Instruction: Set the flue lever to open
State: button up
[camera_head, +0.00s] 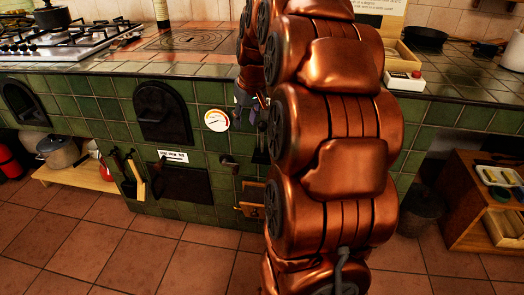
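The green-tiled stove (207,108) fills the middle of the view. A dark, narrow upright fitting (261,146) is on its front, just right of the round white gauge (217,120). It may be the flue lever, but it is small and my copper arm covers what lies to its right. I cannot read its setting. My gripper (249,110) points down in front of the stove, just above this fitting, and is partly behind my arm. Whether it touches the fitting, and whether its fingers are open or shut, does not show.
A black arched door (162,112) and a lower dark door (182,183) are left of the gauge. A dark knob (228,163) sticks out below it. A gas hob (68,42) is on the counter. A wooden shelf unit (470,215) stands right. The floor in front is clear.

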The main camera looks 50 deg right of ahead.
jog(key=m+b, duration=0.1)
jog(key=b, duration=0.3)
send_near(263, 130)
jog(key=shift+t+h, duration=0.3)
jog(key=shift+h, duration=0.1)
jog(key=x, duration=0.5)
jog(key=shift+s+a+f, duration=0.1)
jog(key=shift+s+f, duration=0.05)
jog(key=shift+f, duration=0.05)
jog(key=b+x, duration=0.3)
jog(key=x, duration=0.4)
jog(key=shift+f, duration=0.15)
grip_shut()
